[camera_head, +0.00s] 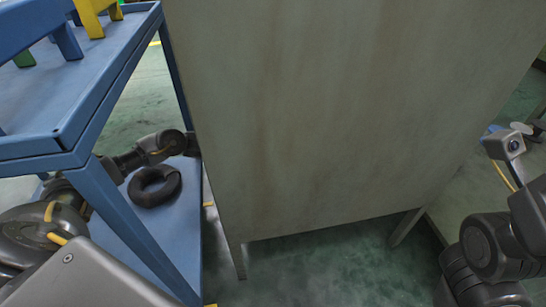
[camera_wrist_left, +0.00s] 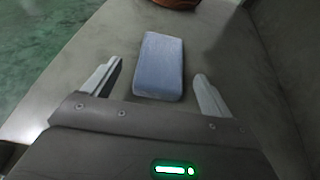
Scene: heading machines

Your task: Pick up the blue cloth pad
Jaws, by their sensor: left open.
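The blue cloth pad (camera_wrist_left: 162,68) shows in the left wrist view as a pale blue block with rounded edges. It lies on a flat grey-brown surface (camera_wrist_left: 75,62). My left gripper (camera_wrist_left: 157,75) is open, with one finger on each side of the pad. Gaps show between the pad and both fingers. In the head view my left arm reaches in from the left past the blue cart, and its gripper and the pad are hidden behind a large grey panel. My right arm stands at the right edge, with its gripper not visible.
A large grey cabinet panel (camera_head: 330,110) on legs fills the middle. A blue cart (camera_head: 95,85) stands at the left, with a black ring-shaped thing (camera_head: 155,187) by its lower shelf. A reddish-brown round object (camera_wrist_left: 174,4) lies beyond the pad. Green floor (camera_head: 320,265) shows below.

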